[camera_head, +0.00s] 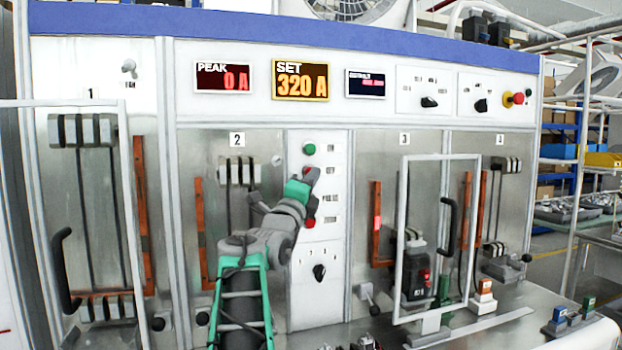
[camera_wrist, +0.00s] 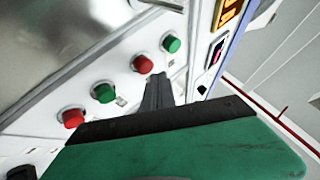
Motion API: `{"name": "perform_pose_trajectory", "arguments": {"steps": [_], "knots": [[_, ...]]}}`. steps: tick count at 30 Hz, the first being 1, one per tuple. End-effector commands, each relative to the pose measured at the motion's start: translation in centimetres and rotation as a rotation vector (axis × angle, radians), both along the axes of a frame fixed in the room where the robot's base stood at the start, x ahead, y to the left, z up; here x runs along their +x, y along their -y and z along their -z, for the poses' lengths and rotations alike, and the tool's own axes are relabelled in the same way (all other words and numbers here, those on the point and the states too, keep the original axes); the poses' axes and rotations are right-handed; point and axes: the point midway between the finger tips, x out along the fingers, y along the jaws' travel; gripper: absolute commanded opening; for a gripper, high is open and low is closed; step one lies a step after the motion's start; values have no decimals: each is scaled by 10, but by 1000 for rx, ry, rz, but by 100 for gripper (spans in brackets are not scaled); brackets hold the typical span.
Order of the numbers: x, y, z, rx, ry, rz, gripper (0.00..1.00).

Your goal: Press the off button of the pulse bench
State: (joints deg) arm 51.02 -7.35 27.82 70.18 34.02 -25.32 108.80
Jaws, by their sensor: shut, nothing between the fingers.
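The pulse bench (camera_head: 360,228) has a white control strip with a column of buttons. From the top in the head view come a green button (camera_head: 309,149), a red button (camera_head: 307,170) largely behind my gripper, and a lower red button (camera_head: 310,222). The wrist view shows the top green button (camera_wrist: 172,44), upper red button (camera_wrist: 143,64), lower green button (camera_wrist: 104,93) and bottom red button (camera_wrist: 72,118). My gripper (camera_head: 313,175) is shut and empty. Its fingertips (camera_wrist: 157,80) are close to the upper red button; contact cannot be told. The button labels are unreadable.
A black rotary knob (camera_head: 319,272) sits below the buttons. Displays above include SET 320 A (camera_head: 301,80) and PEAK 0 A (camera_head: 222,77). A red emergency knob (camera_head: 517,98) is at upper right. An open white-framed guard (camera_head: 403,215) and a breaker (camera_head: 415,277) stand right of the strip.

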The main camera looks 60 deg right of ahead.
Motion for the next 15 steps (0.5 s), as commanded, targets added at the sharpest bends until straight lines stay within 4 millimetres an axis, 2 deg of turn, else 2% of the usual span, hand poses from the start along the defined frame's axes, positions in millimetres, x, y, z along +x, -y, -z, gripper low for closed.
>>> {"name": "perform_pose_trajectory", "arguments": {"steps": [7, 15], "knots": [[-1, -1, 1, 0, 0, 1, 0], [-17, -17, 5, 0, 1, 0, 0]]}}
